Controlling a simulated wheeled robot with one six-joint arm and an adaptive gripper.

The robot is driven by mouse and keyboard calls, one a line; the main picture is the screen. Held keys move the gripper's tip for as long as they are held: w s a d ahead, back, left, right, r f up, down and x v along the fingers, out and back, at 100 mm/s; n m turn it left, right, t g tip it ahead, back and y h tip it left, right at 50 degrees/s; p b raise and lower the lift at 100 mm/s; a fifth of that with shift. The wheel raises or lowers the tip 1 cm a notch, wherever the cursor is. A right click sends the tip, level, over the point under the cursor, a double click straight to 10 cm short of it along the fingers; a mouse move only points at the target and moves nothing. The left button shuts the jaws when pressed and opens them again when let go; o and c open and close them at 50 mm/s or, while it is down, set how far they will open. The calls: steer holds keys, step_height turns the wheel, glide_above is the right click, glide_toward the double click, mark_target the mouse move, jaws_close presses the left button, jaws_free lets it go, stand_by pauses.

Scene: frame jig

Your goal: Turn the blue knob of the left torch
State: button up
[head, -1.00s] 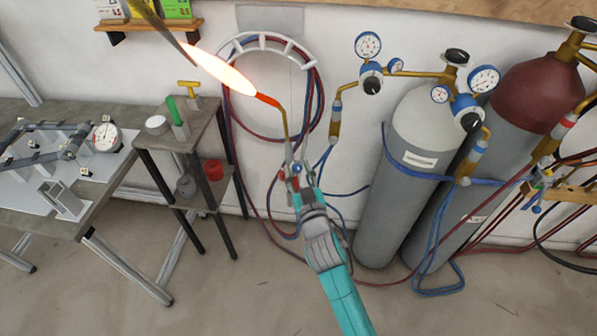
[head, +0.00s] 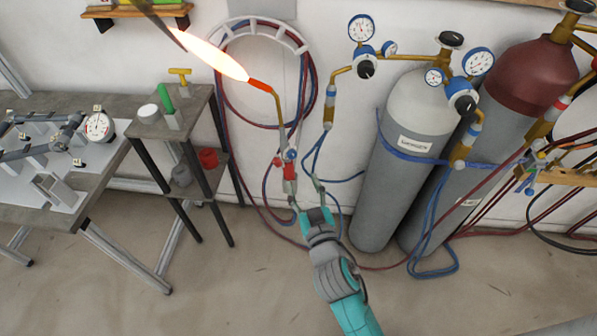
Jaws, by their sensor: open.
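The left torch (head: 289,175) stands upright in the middle of the head view. It has a red-and-grey body, a brass neck and an orange tip with a bright flame. Its small blue knob (head: 291,155) is on the upper body, beside a red knob (head: 277,161). My gripper (head: 306,194) is open just below and to the right of the knobs. Its fingers are spread near the torch's lower end, apart from the blue knob. Whether a finger touches the torch body or hoses cannot be told.
A grey cylinder (head: 392,185) and a maroon-topped cylinder (head: 530,75) with gauges stand at the right. A second torch (head: 533,172) lies by a wooden rack at the far right. A small shelf stand (head: 205,100) and a workbench (head: 90,190) are at the left. Hoses hang behind.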

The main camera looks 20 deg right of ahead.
mark_target(293, 156)
steer(key=shift+s+a+f, duration=0.1)
steer(key=shift+s+a, duration=0.1)
steer(key=shift+s, duration=1.15)
steer(key=shift+m+g+h, duration=0.3)
steer(key=shift+m, duration=0.6)
steer(key=w, duration=0.3)
steer(key=w+d, duration=0.1)
steer(key=w, duration=0.3)
steer(key=w+r, duration=0.1)
steer(key=w, duration=0.3)
steer(key=shift+w+d, duration=0.15)
steer(key=shift+d, duration=0.1)
steer(key=shift+c, duration=0.3)
jaws_close()
